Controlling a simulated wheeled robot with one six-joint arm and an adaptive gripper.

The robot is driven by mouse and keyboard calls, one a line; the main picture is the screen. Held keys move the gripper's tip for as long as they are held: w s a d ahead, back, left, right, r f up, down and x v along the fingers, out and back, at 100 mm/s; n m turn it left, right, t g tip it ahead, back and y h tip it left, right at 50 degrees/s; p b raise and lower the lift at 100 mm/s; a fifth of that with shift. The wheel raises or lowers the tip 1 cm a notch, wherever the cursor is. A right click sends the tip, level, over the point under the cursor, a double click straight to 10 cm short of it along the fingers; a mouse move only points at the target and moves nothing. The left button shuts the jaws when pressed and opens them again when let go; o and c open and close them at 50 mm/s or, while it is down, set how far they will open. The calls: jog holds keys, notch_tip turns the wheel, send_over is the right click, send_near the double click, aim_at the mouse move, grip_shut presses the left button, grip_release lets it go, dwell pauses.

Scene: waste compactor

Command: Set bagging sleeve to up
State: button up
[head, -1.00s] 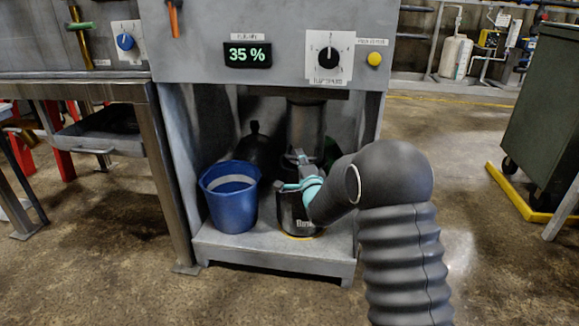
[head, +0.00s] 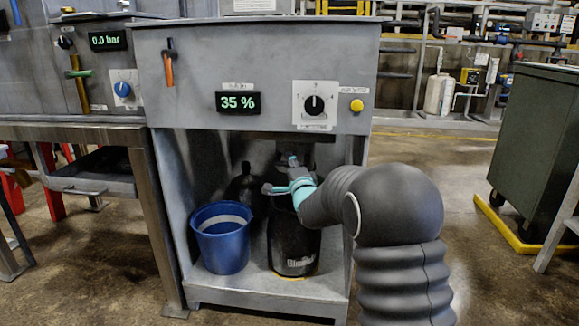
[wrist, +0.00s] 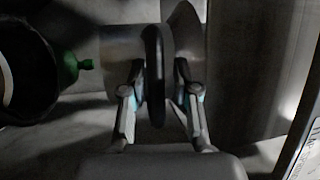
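The bagging sleeve shows in the wrist view as a grey metal cylinder (wrist: 122,60) with a black ring (wrist: 155,75) around it. My gripper (wrist: 160,75) has one finger on each side of this ring and looks shut on it, though small gaps make the contact hard to judge. In the head view my gripper (head: 284,180) is inside the open cabinet, above the black bin (head: 293,240) and below the control panel. Most of the sleeve is hidden there by shadow and my arm.
A blue bucket (head: 222,247) stands left of the bin. A dark bottle (head: 245,186) stands behind it. The panel above carries a 35 % display (head: 238,102), a black knob (head: 315,104) and a yellow button (head: 357,105). A green cart (head: 535,150) stands at the right.

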jog(key=shift+f, duration=0.2)
jog(key=v, duration=1.2)
jog(key=shift+a+r, duration=0.1)
jog(key=shift+c, duration=0.2)
